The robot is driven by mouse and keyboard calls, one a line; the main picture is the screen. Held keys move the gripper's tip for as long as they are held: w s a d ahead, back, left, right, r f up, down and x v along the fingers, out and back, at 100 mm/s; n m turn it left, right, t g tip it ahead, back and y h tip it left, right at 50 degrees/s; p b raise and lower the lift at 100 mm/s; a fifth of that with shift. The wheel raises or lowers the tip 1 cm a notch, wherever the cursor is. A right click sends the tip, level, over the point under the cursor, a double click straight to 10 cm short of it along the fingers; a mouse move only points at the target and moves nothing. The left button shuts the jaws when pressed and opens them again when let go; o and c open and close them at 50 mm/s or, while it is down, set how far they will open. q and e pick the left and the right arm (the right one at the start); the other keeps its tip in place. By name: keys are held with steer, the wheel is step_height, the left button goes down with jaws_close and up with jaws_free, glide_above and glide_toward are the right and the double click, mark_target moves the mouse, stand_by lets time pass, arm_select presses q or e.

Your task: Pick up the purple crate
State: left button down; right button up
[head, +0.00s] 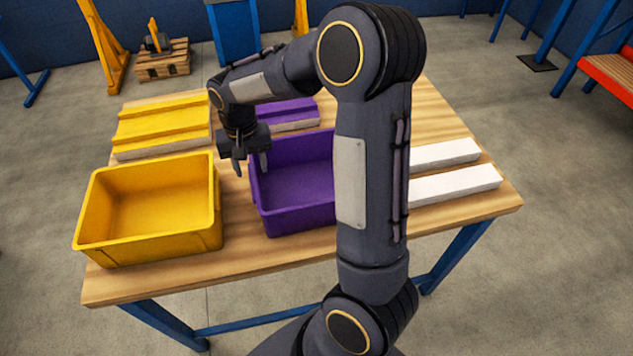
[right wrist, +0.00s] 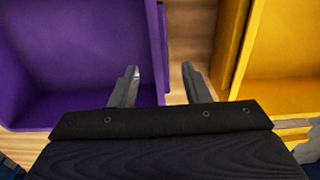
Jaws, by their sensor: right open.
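The purple crate (head: 300,220) stands open on the wooden table, partly hidden behind my right arm. It looks empty where its inside shows. My right gripper (head: 251,166) points down at the crate's left wall with its fingers apart. In the right wrist view the gripper (right wrist: 160,72) has one finger over the crate's inside and the other over the gap beside it. The purple wall (right wrist: 158,45) lies between them in that picture; I cannot tell how deep the fingers reach. My left gripper is not in view.
A yellow crate (head: 150,250) stands close on the left; it also shows in the right wrist view (right wrist: 285,90). Behind lie a yellow panel (head: 165,122) and a purple panel (head: 290,112). White panels (head: 455,188) lie at the right. Bare table (head: 280,253) shows in front.

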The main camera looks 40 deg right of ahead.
mark_target(253, 180)
step_height(253, 180, down, 4)
steer(key=shift+s+a+f, duration=0.1)
steer(key=shift+s+a, duration=0.05)
jaws_close()
stand_by(0.4)
